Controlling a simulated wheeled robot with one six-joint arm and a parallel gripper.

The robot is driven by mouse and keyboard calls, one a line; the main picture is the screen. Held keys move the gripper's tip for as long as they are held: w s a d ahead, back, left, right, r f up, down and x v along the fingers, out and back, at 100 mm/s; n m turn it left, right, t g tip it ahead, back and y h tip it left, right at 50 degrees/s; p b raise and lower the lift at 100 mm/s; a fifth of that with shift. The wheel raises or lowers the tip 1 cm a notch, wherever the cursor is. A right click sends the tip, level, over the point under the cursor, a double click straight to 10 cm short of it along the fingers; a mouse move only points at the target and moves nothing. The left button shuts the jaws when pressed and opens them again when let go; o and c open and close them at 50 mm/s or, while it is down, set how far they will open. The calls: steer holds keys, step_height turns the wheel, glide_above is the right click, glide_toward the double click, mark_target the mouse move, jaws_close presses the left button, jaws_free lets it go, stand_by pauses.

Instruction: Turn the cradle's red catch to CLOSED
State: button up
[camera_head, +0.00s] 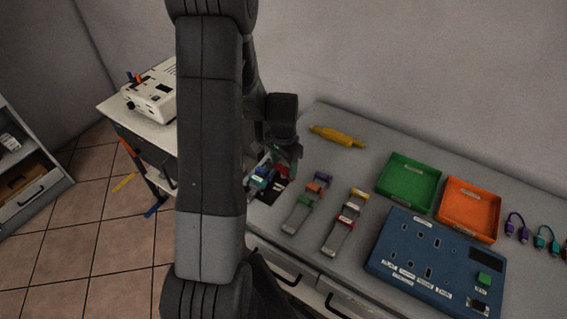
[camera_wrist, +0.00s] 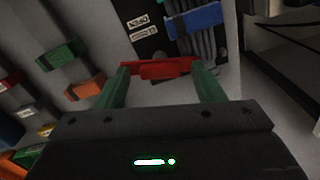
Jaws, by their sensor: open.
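The cradle (camera_head: 270,192) is a dark plate with grey cables and a blue clip, at the left end of the bench; its dark plate also shows at the top of the wrist view (camera_wrist: 147,44). The red catch (camera_wrist: 160,69) lies as a bar across the wrist view, and a bit of red catch (camera_head: 283,170) shows in the head view. My gripper (camera_wrist: 161,74) is open, with one green finger at each end of the catch; I cannot tell whether they touch it. Two small white labels (camera_wrist: 141,27) are on the plate, too small to read surely. My arm hides part of the cradle in the head view.
Two strips with coloured clips (camera_head: 345,222) lie right of the cradle. Beyond are a green tray (camera_head: 408,172), an orange tray (camera_head: 470,208) and a blue socket board (camera_head: 420,262). A yellow tool (camera_head: 338,136) lies behind. A side table holds a white machine (camera_head: 150,97).

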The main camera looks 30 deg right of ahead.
mark_target(283, 167)
steer(key=c, duration=1)
steer(key=shift+f+n+b, duration=0.2)
steer(key=shift+n+b, duration=0.6)
steer(key=shift+b, duration=0.05)
steer(key=shift+r+n+b, duration=0.2)
steer(key=shift+n+b, duration=0.2)
steer(key=shift+n, duration=0.4)
steer(key=o, duration=1)
step_height(283, 167, up, 14)
